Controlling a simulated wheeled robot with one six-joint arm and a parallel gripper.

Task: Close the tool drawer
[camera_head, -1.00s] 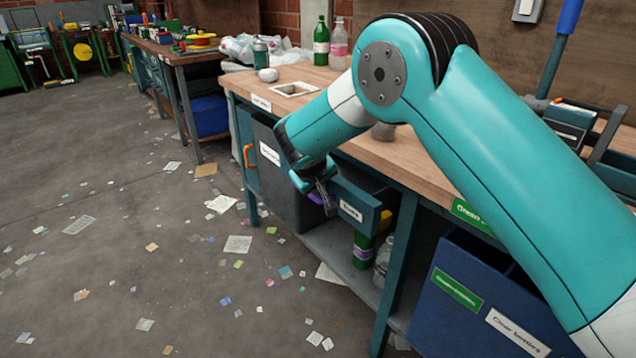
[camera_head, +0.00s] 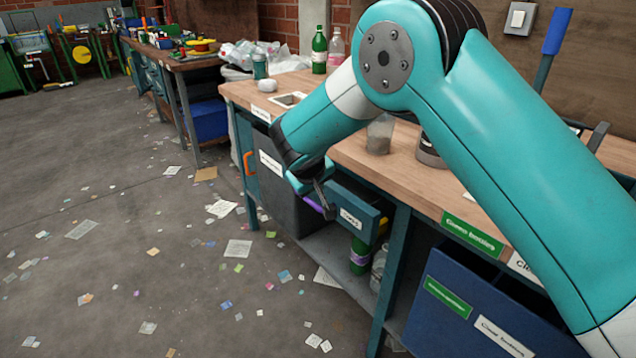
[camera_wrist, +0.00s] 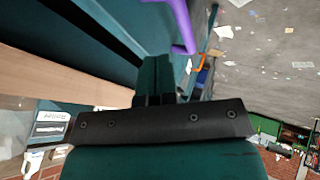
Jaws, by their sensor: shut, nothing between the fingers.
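The tool drawer (camera_head: 365,219) has a teal front with a white label and a purple handle (camera_head: 314,205). It sits under the wooden bench top and still stands out a little, with a dark gap above its front. My gripper (camera_head: 325,203) is shut and empty, at the drawer front beside the handle; I cannot tell whether it touches. In the wrist view, my shut fingers (camera_wrist: 157,82) point along a dark teal surface, and the purple handle (camera_wrist: 181,26) is just to their right. My arm hides part of the drawer's surroundings.
The bench top (camera_head: 400,163) carries a glass jar (camera_head: 380,134) and bottles (camera_head: 320,50). A blue bin (camera_head: 470,312) stands at the right front and a dark grey bin (camera_head: 280,185) left of the drawer. The floor at left is open, with paper scraps.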

